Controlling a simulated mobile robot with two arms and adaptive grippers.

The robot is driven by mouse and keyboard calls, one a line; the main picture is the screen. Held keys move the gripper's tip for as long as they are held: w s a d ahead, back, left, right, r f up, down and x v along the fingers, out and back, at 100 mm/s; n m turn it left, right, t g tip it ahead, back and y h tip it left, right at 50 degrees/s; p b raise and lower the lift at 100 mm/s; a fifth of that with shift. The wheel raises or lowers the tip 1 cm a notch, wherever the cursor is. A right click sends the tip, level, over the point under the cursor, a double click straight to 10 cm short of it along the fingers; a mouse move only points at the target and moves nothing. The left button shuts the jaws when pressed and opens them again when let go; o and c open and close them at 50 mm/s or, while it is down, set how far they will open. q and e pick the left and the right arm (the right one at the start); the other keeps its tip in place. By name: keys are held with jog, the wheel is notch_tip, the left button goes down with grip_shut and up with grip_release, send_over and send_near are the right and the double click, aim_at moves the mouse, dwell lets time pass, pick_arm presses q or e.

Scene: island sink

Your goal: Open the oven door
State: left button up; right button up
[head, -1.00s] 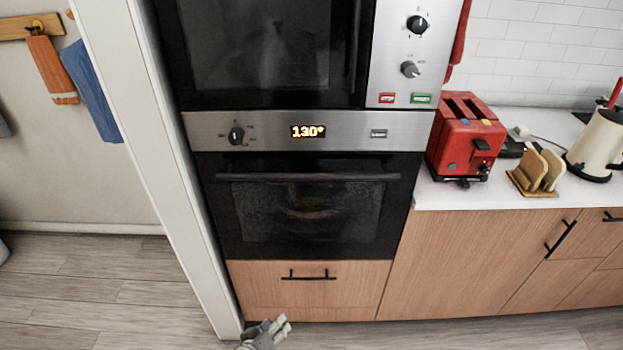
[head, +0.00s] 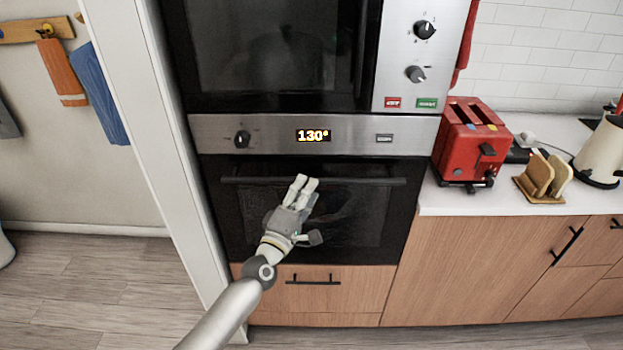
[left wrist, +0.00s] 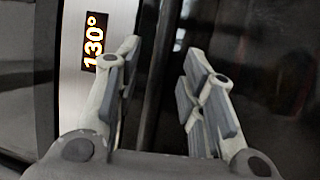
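The oven door (head: 234,222) is black glass, below a steel control panel (head: 270,135) with a 130° display. The door is shut. Its dark horizontal handle (head: 365,182) runs across the top. My left gripper (head: 305,182) is in front of the middle of the handle, fingers pointing up. In the left wrist view, the gripper (left wrist: 161,52) is open, and a dark bar that looks like the handle (left wrist: 156,75) lies between its fingers. I cannot tell whether they touch it. My right gripper is not in view.
A microwave (head: 275,50) is above the oven, and a wooden drawer (head: 345,290) below. A white wall edge (head: 150,120) stands close on the left. A red toaster (head: 465,145) is on the white counter (head: 450,200) to the right. The floor at left is clear.

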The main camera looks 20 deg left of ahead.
pick_arm(q)
jog(key=shift+x, duration=2.1)
grip_shut()
